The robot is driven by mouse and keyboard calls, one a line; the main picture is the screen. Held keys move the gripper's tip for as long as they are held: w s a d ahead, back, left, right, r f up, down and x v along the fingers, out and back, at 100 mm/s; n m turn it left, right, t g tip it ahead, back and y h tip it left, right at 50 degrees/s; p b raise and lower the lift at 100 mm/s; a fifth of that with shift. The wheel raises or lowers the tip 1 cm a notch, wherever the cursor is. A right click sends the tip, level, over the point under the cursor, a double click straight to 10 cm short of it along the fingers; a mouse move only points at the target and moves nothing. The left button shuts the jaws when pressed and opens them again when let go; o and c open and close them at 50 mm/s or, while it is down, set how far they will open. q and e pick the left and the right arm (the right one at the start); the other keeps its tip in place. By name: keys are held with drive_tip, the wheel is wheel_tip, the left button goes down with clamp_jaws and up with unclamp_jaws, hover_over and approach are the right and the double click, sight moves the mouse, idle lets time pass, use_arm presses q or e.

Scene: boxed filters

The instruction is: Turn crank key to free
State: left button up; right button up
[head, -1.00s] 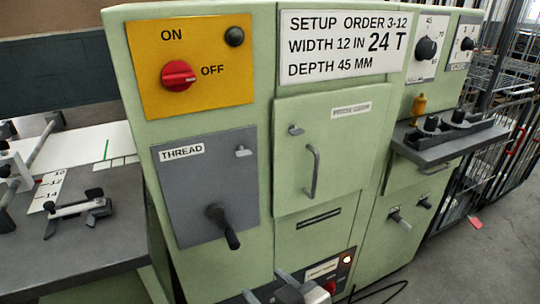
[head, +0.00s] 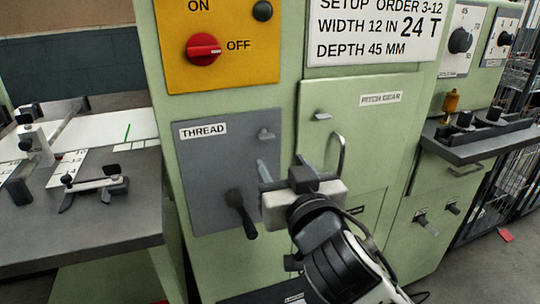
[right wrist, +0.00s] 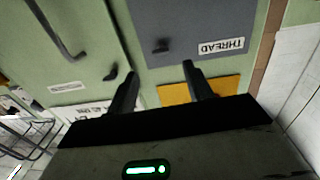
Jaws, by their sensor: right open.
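The grey THREAD panel (head: 205,160) carries a dark crank handle (head: 240,212) hanging down from its pivot, and a small grey turn key (head: 265,134) at its upper right. The key also shows in the upside-down right wrist view (right wrist: 162,45). The green PITCH GEAR door (head: 370,130) has a similar small key (head: 322,116) and a bar handle (head: 340,155). My right gripper (head: 283,165) is open and empty, in front of the THREAD panel's right edge, below its key. In the wrist view its two fingertips (right wrist: 160,72) stand apart, with nothing between them. My left gripper is not in view.
A yellow panel with a red ON/OFF knob (head: 203,47) is above. A grey bench (head: 90,225) with a clamp fixture (head: 95,185) stands at left. A dark shelf (head: 480,138) with small parts juts out at right. The floor at lower right is mostly clear.

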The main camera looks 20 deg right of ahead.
sight(265, 135)
drive_tip(key=w, duration=0.8)
drive_tip(key=shift+w+d+r, duration=0.15)
drive_tip(key=shift+w, duration=0.05)
drive_tip(key=c, duration=1)
